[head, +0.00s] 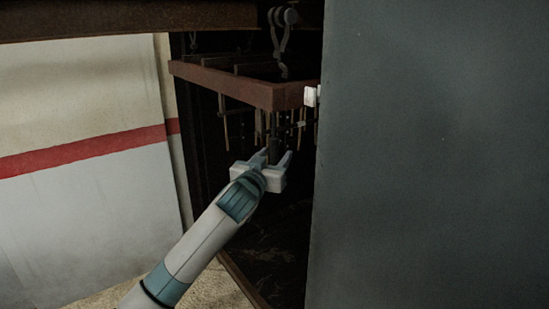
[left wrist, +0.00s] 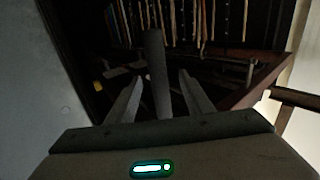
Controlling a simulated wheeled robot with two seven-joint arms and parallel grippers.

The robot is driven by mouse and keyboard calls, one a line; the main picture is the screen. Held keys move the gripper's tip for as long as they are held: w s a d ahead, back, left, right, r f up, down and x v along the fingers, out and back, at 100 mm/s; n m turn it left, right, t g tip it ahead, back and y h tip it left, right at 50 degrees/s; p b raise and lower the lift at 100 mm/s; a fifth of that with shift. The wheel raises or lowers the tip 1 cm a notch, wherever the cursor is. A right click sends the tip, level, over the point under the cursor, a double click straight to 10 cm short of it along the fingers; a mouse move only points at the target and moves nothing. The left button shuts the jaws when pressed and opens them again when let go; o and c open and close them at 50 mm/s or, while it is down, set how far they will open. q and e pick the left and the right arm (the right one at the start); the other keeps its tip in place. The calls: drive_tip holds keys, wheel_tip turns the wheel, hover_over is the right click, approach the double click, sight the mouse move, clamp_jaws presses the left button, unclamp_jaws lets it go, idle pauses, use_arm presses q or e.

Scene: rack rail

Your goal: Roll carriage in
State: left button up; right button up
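The carriage is a rust-brown frame (head: 222,83) hung by a hook and roller (head: 287,20) from an overhead rail (head: 130,18). It is inside a dark opening, with several thin rods hanging below it. Its frame also shows in the left wrist view (left wrist: 262,82). My left gripper (head: 272,155) is below the frame, its fingers apart. A dark upright post (left wrist: 155,70) stands between the fingers in the left wrist view, with gaps visible on both sides. A small white part (head: 312,96) at the panel's edge may be my right gripper; most of it is hidden.
A large grey panel (head: 430,150) fills the right side and hides the opening beyond it. A pale wall with a red stripe (head: 80,152) stands at the left. A dark floor shows below the carriage.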

use_arm(q)
drive_tip(key=shift+s+a, duration=0.1)
idle(0.4)
drive_tip(key=p+v, duration=0.4)
drive_tip(key=v, duration=0.5)
idle(0.9)
drive_tip(key=shift+f, duration=0.1)
drive_tip(key=b+v, duration=0.6)
drive_tip(key=v, duration=1.1)
drive_tip(key=shift+s, duration=0.1)
